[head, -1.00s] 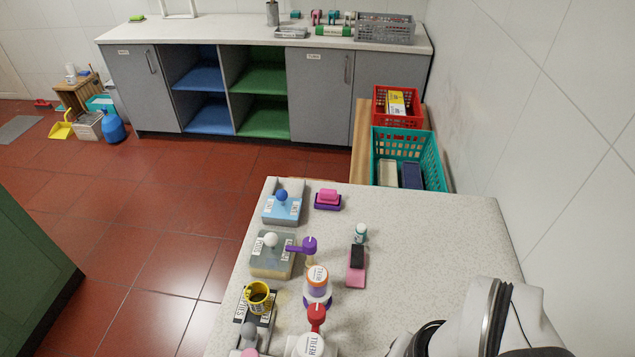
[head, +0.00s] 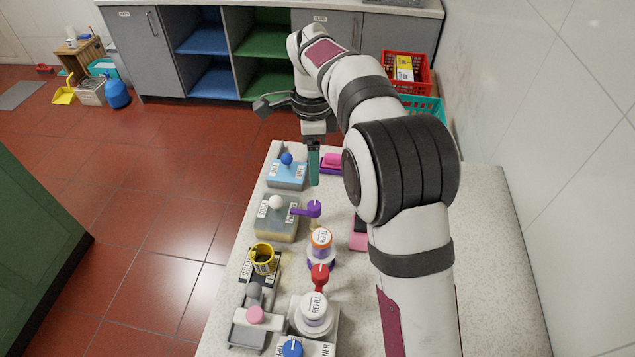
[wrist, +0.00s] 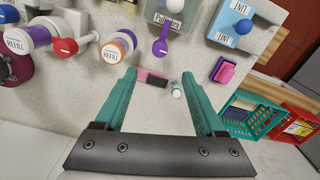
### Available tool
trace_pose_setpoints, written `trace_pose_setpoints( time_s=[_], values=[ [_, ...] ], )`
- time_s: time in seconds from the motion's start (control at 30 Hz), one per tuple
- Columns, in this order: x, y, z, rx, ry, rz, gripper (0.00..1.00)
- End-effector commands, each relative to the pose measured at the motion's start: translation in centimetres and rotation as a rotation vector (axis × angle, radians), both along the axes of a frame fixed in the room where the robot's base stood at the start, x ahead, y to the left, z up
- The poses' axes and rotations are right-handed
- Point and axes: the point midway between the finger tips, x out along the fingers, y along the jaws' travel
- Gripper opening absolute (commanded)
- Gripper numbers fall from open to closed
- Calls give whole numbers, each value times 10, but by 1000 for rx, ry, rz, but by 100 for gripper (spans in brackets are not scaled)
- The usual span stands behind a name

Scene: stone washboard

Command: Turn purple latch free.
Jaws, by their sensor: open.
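The purple latch (head: 310,209) has a round head and a flat arm. The arm points left over the edge of a grey-green block (head: 272,228) with a white knob (head: 276,202) and a label. In the wrist view the latch (wrist: 161,44) sits above and between the fingertips, apart from them. My gripper (head: 313,168) hangs over the far part of the counter, behind the latch in the head view. Its two teal fingers (wrist: 157,77) are spread wide in the wrist view, with nothing gripped between them.
A blue block (head: 285,176) with a blue knob stands behind. Nearer stand an orange-and-purple refill bottle (head: 321,244), a red latch (head: 319,278) and a yellow cup (head: 263,258). A pink sponge (wrist: 223,71) and a small teal-capped bottle (wrist: 177,90) lie near my fingers.

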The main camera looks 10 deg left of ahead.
Motion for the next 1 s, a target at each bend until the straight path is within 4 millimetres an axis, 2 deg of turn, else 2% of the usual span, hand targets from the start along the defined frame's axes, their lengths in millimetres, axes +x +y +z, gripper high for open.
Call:
trace_pose_setpoints(
  time_s=[0.2,0.4,0.57,0.83,0.87,1.0],
  values=[
    [-1,-1,-68,-1,6,1,72],
    [-1,-1,-111,1,2,0,72],
    [0,-1,-126,2,0,1,72],
    [0,-1,-128,2,-1,1,72],
    [0,-1,-128,2,-1,1,68],
    [0,-1,-127,2,-1,1,43]
  ],
)
